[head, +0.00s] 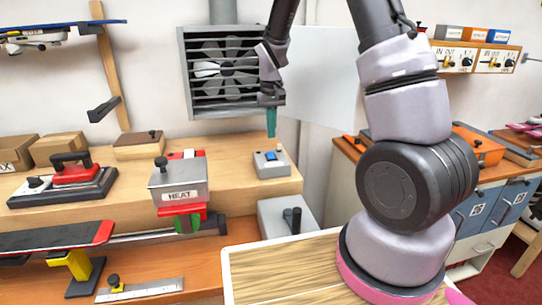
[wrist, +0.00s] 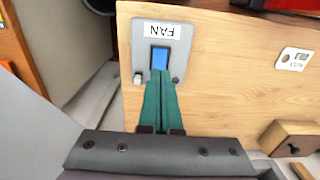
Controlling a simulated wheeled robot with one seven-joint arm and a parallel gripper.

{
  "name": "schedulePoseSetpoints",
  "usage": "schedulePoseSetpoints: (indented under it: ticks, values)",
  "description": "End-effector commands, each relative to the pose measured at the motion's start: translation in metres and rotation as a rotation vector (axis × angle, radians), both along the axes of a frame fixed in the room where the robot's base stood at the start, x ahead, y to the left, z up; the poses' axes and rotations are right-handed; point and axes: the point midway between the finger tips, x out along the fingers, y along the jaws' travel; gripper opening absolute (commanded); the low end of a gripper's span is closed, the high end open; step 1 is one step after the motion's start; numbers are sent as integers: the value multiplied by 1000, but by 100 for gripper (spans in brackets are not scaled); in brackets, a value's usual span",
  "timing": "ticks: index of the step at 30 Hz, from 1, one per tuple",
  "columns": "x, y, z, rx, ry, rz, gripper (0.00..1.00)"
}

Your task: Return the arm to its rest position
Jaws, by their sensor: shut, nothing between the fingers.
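My gripper (head: 271,122) has teal fingers that point down in the head view. It hangs in front of the wall fan and just above the grey fan switch box (head: 270,164) with a blue button. In the wrist view the gripper's fingers (wrist: 161,88) lie together with nothing between them. Their tips appear close to the blue rocker (wrist: 159,58) on the box labelled FAN (wrist: 180,32). I cannot tell whether they touch it. My arm rises from a pink-ringed base at the right and bends over toward the bench.
A louvred fan (head: 222,70) is on the wall behind. A HEAT box (head: 180,180) stands left on the wooden bench. A grey box with a black lever (head: 291,220) sits below. Cabinets with switch panels (head: 478,57) are at the right. Air left of my gripper looks clear.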

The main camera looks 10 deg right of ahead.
Motion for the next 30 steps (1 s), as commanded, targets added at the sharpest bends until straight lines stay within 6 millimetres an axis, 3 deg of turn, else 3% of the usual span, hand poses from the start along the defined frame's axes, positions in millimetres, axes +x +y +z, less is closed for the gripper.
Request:
schedulePoseSetpoints:
  ticks: [8, 11, 20, 30]
  values:
    - [0, 0, 2, 1, -2, -1, 0]
    - [-3, -2, 13, 12, -17, -12, 0]
    - [-39, -20, 104, 97, -140, -105, 0]
    - [-109, -41, 192, 190, -303, -208, 0]
